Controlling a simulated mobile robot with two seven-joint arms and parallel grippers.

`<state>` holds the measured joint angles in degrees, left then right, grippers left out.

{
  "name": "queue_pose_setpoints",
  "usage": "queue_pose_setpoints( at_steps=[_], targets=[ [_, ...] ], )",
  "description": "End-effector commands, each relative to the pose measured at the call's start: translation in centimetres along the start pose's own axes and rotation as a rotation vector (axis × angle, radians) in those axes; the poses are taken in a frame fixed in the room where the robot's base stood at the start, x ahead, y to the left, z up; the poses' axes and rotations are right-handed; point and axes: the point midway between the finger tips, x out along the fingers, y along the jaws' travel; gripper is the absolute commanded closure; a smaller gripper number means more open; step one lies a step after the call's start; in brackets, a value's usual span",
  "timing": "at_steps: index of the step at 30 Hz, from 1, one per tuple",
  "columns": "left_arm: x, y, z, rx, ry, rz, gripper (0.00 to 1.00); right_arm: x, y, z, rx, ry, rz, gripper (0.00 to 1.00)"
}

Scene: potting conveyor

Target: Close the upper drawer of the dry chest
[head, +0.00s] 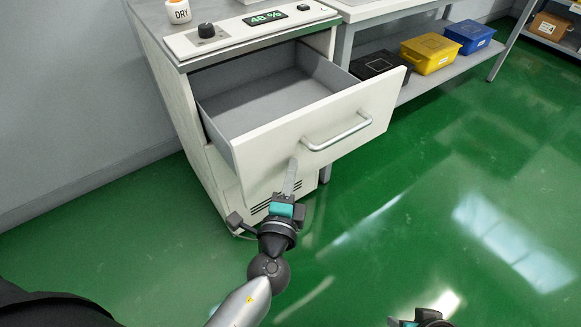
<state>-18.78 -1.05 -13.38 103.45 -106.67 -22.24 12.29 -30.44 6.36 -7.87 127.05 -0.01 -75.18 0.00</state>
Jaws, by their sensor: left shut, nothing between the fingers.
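The dry chest (170,75) is a pale cabinet with a grey top, a dial and a display reading 48 %. Its upper drawer (255,150) is pulled well out, and its inside looks empty. A silver bar handle (338,134) is on the drawer front. My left gripper (292,164) is shut and empty, with its fingertips at the drawer front, left of and below the handle. I cannot tell whether they touch the panel. Only a small part of my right gripper (425,320) shows at the bottom edge, and its jaws cannot be made out.
A white container labelled DRY (178,11) stands on the chest. To the right, a bench shelf holds a black box (378,64), a yellow bin (430,53) and a blue bin (469,37). A wall is at left. The green floor (450,200) in front and to the right is clear.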

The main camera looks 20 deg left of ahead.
Motion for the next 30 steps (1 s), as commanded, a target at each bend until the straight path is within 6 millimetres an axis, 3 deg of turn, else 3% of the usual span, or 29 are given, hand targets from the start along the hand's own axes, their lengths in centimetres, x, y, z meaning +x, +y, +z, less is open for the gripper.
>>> queue_pose_setpoints(
  at_steps=[10, 16, 23, 30],
  targets=[
    [0.1, 0.0, 0.1, 0.0, -0.001, 0.0, 1.0, 0.1, 0.0, 0.1, 0.0, -0.005, 0.0, 0.5],
    [1.4, -0.1, 1.4, 0.002, -0.001, -0.003, 1.0, 0.1, 0.0, 0.4, -0.001, -0.012, 0.001, 0.5],
    [4.9, -0.1, 5.0, 0.004, -0.003, -0.005, 1.0, -0.3, 0.1, 0.3, -0.003, -0.004, 0.002, 0.5],
    [9.3, 0.0, 9.4, 0.005, -0.003, -0.005, 1.0, -2.4, 0.2, -0.6, -0.003, 0.03, 0.006, 0.5]
  ],
)
